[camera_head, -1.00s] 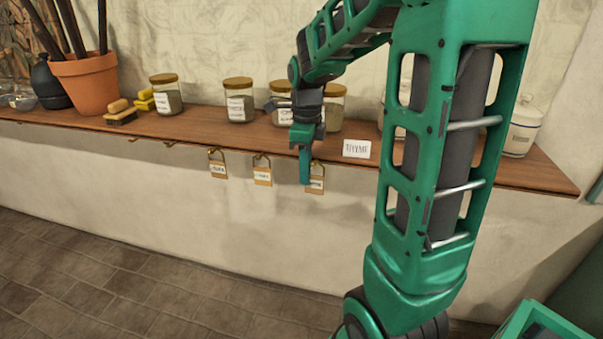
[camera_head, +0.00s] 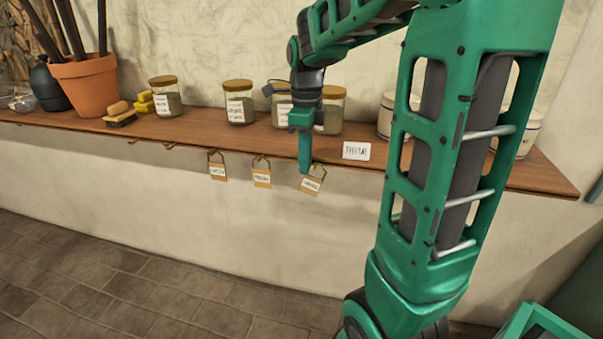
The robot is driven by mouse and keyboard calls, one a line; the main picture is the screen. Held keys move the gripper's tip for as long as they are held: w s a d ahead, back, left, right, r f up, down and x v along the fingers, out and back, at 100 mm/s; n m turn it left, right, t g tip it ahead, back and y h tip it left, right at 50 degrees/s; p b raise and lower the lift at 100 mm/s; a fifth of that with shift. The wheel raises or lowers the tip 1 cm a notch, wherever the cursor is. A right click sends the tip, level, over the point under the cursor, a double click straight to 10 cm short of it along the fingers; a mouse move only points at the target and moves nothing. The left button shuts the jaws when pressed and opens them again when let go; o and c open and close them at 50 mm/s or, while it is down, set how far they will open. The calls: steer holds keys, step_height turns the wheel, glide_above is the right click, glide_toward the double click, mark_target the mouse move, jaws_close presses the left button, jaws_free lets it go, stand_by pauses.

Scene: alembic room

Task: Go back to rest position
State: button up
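My green arm comes up from the lower right and bends over to the shelf. My gripper (camera_head: 305,165) points down at the shelf's front edge. Its teal fingers are seen side-on and overlap, so I cannot tell whether they are open or shut. A tan tag with a white label (camera_head: 312,184) hangs tilted from a hook right at the fingertips. I cannot tell whether the fingers touch it. Two similar tags, the middle one (camera_head: 262,177) and the left one (camera_head: 217,170), hang straight on hooks to the left.
The wooden shelf (camera_head: 220,131) carries lidded jars such as the left one (camera_head: 166,97), a terracotta pot (camera_head: 88,85), a brush (camera_head: 120,117), a white card (camera_head: 356,150) and white canisters partly behind my arm. Open floor (camera_head: 120,290) lies below the shelf.

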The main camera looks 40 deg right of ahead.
steer(key=shift+r, duration=3.25)
steer(key=s+a+f+n+t, duration=0.25)
steer(key=a+f+n, duration=0.35)
steer(key=n, duration=0.8)
steer(key=s+a+f+n+t, duration=0.25)
steer(key=a+n, duration=0.45)
steer(key=n, duration=0.7)
steer(key=s+d+f+m+g, duration=0.1)
steer(key=s+d+m+g, duration=0.1)
steer(key=s+d, duration=0.3)
steer(key=s+d+f+m+g, duration=0.1)
steer(key=s+d+m+g, duration=0.2)
steer(key=s+d, duration=0.3)
steer(key=s+m, duration=0.1)
steer(key=s, duration=0.4)
steer(key=shift+s+f, duration=0.35)
steer(key=shift+s, duration=0.05)
